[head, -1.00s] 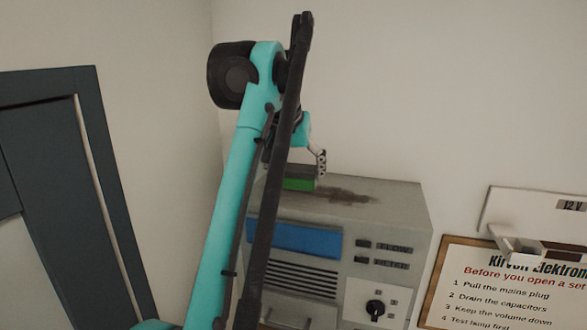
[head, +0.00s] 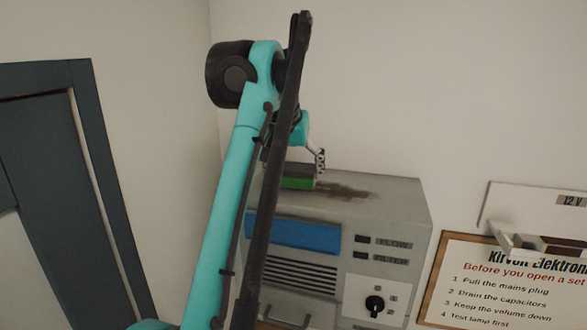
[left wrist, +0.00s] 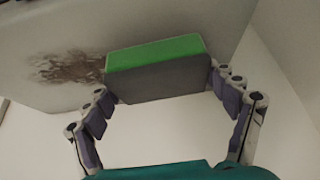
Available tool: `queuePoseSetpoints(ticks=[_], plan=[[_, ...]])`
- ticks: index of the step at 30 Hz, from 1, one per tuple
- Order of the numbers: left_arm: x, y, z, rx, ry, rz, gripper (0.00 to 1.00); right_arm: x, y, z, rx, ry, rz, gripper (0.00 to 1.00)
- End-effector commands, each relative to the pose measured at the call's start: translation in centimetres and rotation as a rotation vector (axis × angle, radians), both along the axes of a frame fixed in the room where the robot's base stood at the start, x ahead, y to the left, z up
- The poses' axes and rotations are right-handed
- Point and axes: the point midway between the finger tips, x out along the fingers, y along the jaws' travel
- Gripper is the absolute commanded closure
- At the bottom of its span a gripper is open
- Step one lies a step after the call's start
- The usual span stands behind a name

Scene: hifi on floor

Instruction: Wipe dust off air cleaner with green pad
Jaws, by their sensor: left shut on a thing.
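The air cleaner (head: 390,225) is a grey box with a blue panel, vents and a knob on its front. A dark dust smear (head: 343,191) lies on its top; it also shows in the left wrist view (left wrist: 70,67), left of the pad. The green pad (head: 298,183), green with a grey side, is at the top's left part, beside the smear. It also shows in the left wrist view (left wrist: 158,72). My left gripper (head: 318,164) is shut on the pad, with a finger at each end in the left wrist view (left wrist: 158,85). My arm hides the air cleaner's left part. My right gripper is out of view.
A notice board (head: 510,285) hangs on the wall right of the air cleaner, with a white fixture (head: 535,220) above it. A dark door frame (head: 85,150) stands at the left. The wall above the air cleaner is bare.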

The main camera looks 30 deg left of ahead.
Motion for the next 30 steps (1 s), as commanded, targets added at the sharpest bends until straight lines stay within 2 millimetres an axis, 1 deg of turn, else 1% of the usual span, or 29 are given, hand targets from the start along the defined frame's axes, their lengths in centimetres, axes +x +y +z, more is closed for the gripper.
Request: queuePoseSetpoints(ticks=[16, 19, 30], plan=[[0.0, 0.0, -1.2, 0.0, 0.0, 0.0, 0.47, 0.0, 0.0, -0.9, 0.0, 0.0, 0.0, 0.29], [0.0, -0.1, -1.1, 0.0, 0.0, 0.0, 0.47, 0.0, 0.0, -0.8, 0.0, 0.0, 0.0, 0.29], [0.7, -3.1, -0.8, 0.0, 0.0, -0.002, 0.47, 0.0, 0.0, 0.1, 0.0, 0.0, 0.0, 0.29]])
